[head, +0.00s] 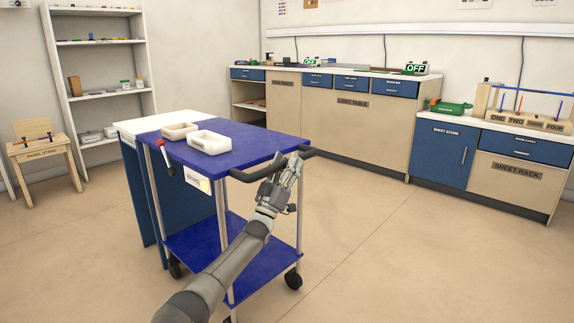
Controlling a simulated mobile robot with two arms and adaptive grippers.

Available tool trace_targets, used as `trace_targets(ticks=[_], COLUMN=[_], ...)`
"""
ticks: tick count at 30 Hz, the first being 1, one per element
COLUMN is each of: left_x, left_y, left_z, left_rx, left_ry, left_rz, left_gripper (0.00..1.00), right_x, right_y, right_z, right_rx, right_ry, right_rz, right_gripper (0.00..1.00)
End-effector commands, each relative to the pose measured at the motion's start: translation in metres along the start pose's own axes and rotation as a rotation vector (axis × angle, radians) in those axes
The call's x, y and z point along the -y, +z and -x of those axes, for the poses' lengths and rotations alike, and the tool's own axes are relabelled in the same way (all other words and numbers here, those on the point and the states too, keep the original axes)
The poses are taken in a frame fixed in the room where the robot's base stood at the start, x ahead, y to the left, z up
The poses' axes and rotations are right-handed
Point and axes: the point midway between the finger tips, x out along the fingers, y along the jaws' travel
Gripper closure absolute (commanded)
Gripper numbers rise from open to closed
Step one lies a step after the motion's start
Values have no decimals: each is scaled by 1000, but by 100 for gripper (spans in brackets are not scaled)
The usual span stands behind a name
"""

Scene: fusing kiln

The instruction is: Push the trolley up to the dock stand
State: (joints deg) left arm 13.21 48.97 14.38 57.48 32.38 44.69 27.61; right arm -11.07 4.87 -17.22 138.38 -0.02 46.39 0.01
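The trolley (250,148) has a blue top, a blue lower shelf (203,243), pale posts and black castors. A black push handle (247,175) runs along its near right end. The white-topped stand with blue side panels, apparently the dock stand (133,126), is at the trolley's far left end. Their tops look close together or touching; I cannot tell if a gap is left. My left gripper (292,163) is at the right part of the handle, its fingers overlapping the bar. Whether they are closed around it is unclear. My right gripper is out of view.
A panel stand (41,155) and shelves (101,97) stand left, cabinets (351,121) along the back. The floor right is clear.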

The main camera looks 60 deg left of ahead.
Motion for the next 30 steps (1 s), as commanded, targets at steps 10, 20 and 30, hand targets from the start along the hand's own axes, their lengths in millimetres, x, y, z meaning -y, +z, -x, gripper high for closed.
trace_targets(ticks=[10, 20, 30], left_x=[0, 0, 0], left_y=[2, 1, 0], left_z=[13, 74, 118], left_rx=[3, 4, 0], left_ry=[0, -2, 0], left_rz=[1, 0, -1], left_gripper=[56, 56, 56], right_x=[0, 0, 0], right_y=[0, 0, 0], right_z=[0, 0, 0], right_rx=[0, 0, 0], right_ry=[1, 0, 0], right_rz=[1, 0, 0], right_gripper=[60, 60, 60])
